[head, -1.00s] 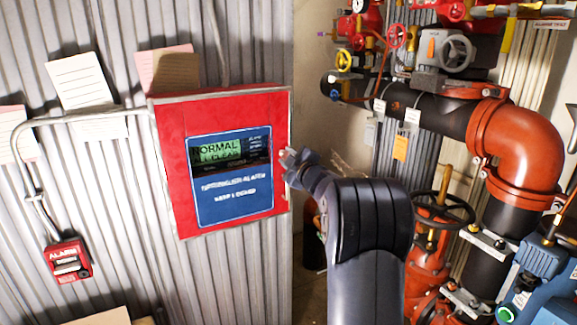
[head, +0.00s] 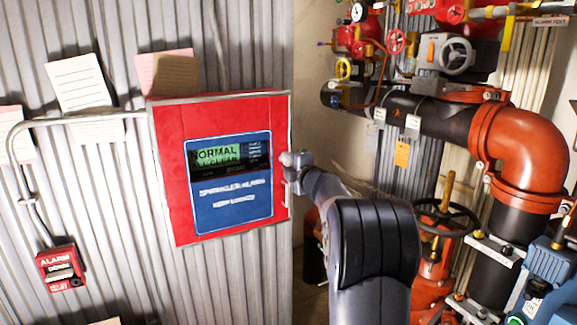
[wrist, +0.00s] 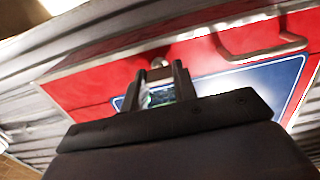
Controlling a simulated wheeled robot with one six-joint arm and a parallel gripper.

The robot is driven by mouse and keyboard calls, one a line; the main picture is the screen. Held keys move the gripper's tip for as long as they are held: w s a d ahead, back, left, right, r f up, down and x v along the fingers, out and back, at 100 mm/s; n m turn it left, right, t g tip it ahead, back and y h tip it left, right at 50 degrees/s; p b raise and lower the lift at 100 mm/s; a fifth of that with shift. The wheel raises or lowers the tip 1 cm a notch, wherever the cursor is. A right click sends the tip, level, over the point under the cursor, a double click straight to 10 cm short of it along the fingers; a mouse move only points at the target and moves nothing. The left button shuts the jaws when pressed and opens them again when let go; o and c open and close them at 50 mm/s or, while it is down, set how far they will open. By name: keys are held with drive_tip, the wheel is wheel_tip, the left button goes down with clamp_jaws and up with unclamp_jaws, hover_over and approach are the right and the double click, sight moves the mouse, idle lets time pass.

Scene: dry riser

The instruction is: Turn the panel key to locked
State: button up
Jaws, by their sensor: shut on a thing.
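The red alarm panel (head: 167,170) hangs on the corrugated wall, with a blue label face (head: 232,215) and a green screen reading "NORMAL". My gripper (head: 287,160) is at the panel's right edge in the head view, its fingertips partly hidden. In the wrist view, my gripper's two dark fingers (wrist: 158,85) reach to the panel's red face (wrist: 90,85). A small silver piece, seemingly the panel key (wrist: 159,62), shows at the fingertips, and the fingers are shut on it. Its turn position cannot be read.
A metal handle (wrist: 262,48) sticks out of the panel beside the fingers. A red alarm box (head: 62,268) is on the wall at lower left. Black and orange pipes (head: 515,150) with valves crowd the right side.

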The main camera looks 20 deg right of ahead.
idle(0.4)
drive_tip(key=o, duration=1)
drive_tip(key=s+b, duration=0.2)
drive_tip(key=s, duration=0.8)
drive_tip(key=shift+s+d, duration=0.15)
drive_tip(key=shift+s, duration=0.25)
drive_tip(key=w+p, duration=0.1)
drive_tip(key=w, duration=0.4)
drive_tip(key=w+p, duration=0.1)
drive_tip(key=w, duration=0.5)
drive_tip(key=shift+a, duration=0.2)
drive_tip(key=shift+s, duration=0.15)
